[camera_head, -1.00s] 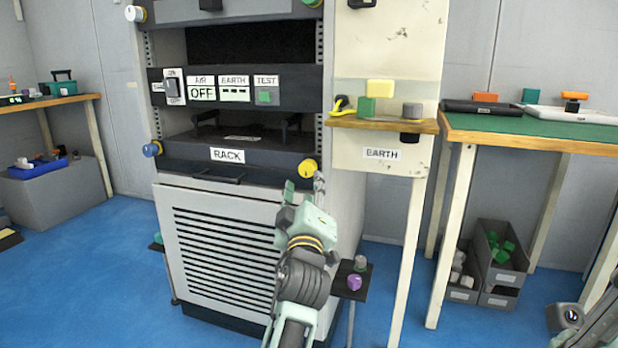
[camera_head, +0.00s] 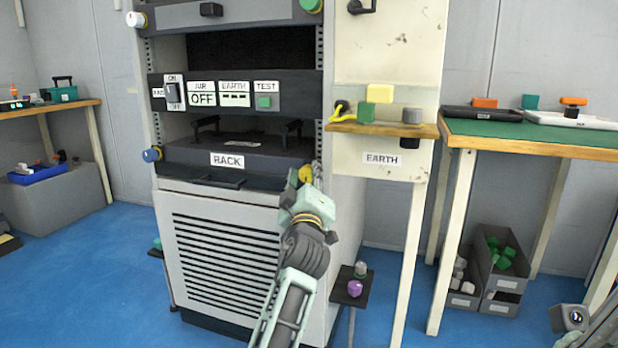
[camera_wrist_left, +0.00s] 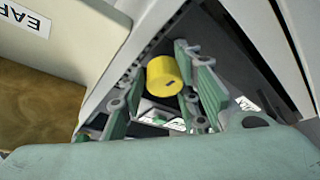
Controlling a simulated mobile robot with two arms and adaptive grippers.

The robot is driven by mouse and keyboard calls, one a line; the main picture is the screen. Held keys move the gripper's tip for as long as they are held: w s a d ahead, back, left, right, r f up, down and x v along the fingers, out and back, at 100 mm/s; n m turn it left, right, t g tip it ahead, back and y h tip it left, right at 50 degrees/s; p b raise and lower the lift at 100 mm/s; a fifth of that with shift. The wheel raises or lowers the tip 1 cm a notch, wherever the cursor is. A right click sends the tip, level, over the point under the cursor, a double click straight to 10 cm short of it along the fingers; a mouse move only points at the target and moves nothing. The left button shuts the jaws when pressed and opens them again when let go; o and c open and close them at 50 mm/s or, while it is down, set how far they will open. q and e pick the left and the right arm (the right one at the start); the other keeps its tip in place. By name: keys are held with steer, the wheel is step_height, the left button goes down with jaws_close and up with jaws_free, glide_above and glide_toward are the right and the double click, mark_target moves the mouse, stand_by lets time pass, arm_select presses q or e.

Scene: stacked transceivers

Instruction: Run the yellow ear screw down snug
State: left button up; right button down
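The yellow ear screw (camera_head: 306,173) is at the right end of the RACK unit's front (camera_head: 192,160), partly hidden by my left gripper (camera_head: 304,180). In the left wrist view the yellow ear screw (camera_wrist_left: 165,76) shows as a round yellow knob between the two green fingers of my left gripper (camera_wrist_left: 157,66). The fingers are spread, one on each side of the knob. The right finger looks very close to it; I cannot tell whether it touches. My right gripper is not in view; only part of my right arm shows at the bottom right.
A blue screw (camera_head: 152,155) is at the unit's left end. A small black stand (camera_head: 340,292) is below right.

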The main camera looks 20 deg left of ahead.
arm_select(q)
jaws_close()
steer(key=shift+m, duration=0.5)
